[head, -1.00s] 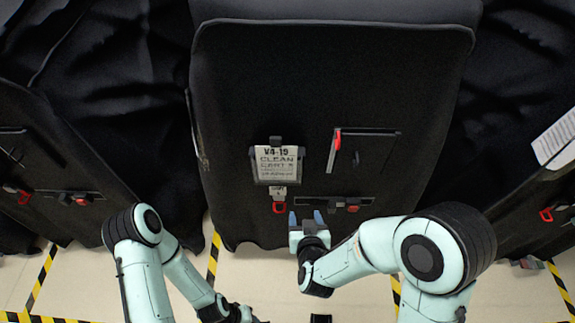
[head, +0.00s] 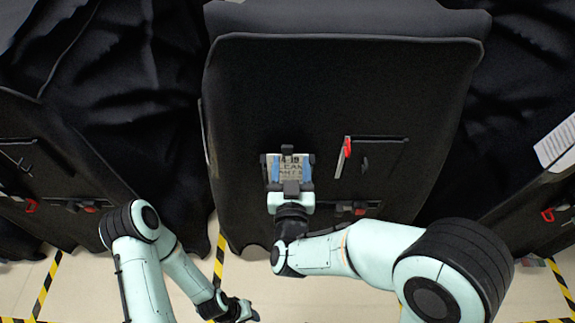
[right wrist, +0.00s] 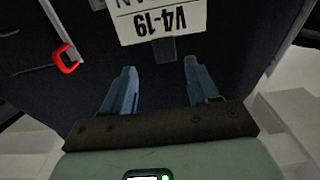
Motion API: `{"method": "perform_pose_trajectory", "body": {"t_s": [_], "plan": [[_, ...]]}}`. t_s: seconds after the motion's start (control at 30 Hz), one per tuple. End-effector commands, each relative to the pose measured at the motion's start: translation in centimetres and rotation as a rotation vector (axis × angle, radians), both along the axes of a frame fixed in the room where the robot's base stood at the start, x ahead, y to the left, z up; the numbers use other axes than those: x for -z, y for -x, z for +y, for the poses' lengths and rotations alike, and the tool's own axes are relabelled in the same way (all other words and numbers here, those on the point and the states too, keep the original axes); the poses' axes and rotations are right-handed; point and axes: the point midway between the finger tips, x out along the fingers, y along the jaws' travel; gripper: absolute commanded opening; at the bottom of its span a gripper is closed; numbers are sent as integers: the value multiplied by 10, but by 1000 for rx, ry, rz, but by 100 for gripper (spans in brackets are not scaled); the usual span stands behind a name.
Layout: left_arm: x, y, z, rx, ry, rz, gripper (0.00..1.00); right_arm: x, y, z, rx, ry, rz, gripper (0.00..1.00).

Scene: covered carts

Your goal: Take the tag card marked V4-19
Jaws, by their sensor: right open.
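The white tag card (head: 290,161) hangs in a dark clip holder on the front of the black covered cart (head: 330,90). In the right wrist view the card (right wrist: 165,18) appears upside down and reads V4-19. My right gripper (head: 290,174) is in front of the card and covers its lower part in the head view. Its blue fingers (right wrist: 160,72) are open, with the card beyond their tips and nothing between them. My left gripper (head: 238,310) is low at the picture's bottom edge, too small to tell its opening.
A red-tipped lever (head: 346,150) on a panel is right of the card; a red loop (right wrist: 67,60) shows in the right wrist view. A latch with a red button (head: 358,209) is below. Covered carts stand on both sides. A white sheet (head: 556,143) is at far right.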

Motion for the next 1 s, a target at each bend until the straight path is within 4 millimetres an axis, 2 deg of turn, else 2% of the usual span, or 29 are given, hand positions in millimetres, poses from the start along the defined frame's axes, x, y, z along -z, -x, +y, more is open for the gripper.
{"method": "perform_pose_trajectory", "body": {"t_s": [0.4, 0.67, 0.77, 0.8, 0.87, 1.0], "plan": [[-21, -13, 0, 0, 0, -15, 43, 5, -50, 7, 1, 2, 1, 60], [-20, -13, 0, -1, -1, -14, 43, 6, -53, 7, -1, 0, 1, 60], [-20, -13, 0, -1, -1, -14, 43, 6, -53, 8, -1, 0, 1, 30], [-20, -13, 0, -1, -1, -14, 43, 6, -52, 8, -1, 0, 1, 17], [-20, -13, 0, -1, -1, -14, 43, 6, -52, 8, -1, 0, 1, 0], [-20, -13, 0, -1, -1, -14, 43, 6, -52, 8, -1, 0, 1, 0]]}}
